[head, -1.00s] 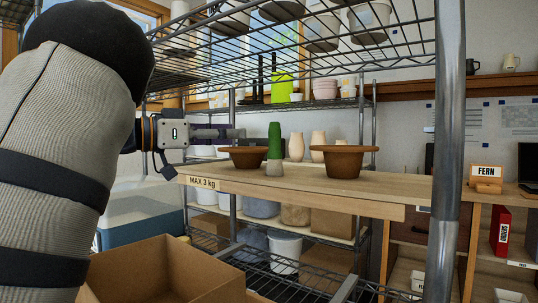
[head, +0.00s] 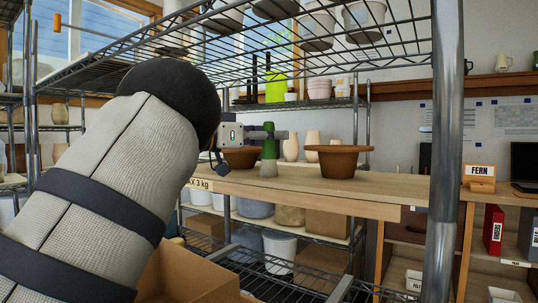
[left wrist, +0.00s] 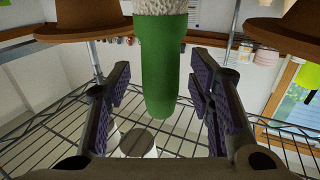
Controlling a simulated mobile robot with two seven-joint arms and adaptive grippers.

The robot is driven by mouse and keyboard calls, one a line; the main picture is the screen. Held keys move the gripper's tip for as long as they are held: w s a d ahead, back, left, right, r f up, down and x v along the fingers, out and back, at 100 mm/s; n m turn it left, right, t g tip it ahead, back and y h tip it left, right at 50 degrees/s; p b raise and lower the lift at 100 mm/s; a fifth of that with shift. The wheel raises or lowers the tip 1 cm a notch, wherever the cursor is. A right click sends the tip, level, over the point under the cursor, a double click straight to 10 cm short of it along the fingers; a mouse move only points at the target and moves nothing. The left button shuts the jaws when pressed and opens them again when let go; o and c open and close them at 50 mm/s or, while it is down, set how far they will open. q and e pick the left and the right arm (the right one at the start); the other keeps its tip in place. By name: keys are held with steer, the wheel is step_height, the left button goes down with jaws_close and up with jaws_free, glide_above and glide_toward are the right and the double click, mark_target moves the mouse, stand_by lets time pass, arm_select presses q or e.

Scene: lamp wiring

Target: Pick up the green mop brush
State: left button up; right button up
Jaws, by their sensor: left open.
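The green mop brush (head: 269,152) stands upright on the wooden shelf board, on its pale bristle head, between two brown pots. In the left wrist view the picture is inverted: the green handle (left wrist: 168,75) hangs down from the pale bristles at the top edge. My left gripper (head: 282,135) reaches in from the left at the height of the handle's upper part. In the wrist view its open, purple-padded fingers stand on both sides of the handle, with a gap on each side. My right gripper is in neither view.
One brown pot (head: 241,158) stands left of the brush, partly behind my gripper, and another pot (head: 338,160) stands to the right. A wire shelf (head: 290,40) hangs above. A steel post (head: 445,150) rises at the right. A cardboard box (head: 190,275) sits below.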

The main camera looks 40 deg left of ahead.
arm_select(q)
jaws_close()
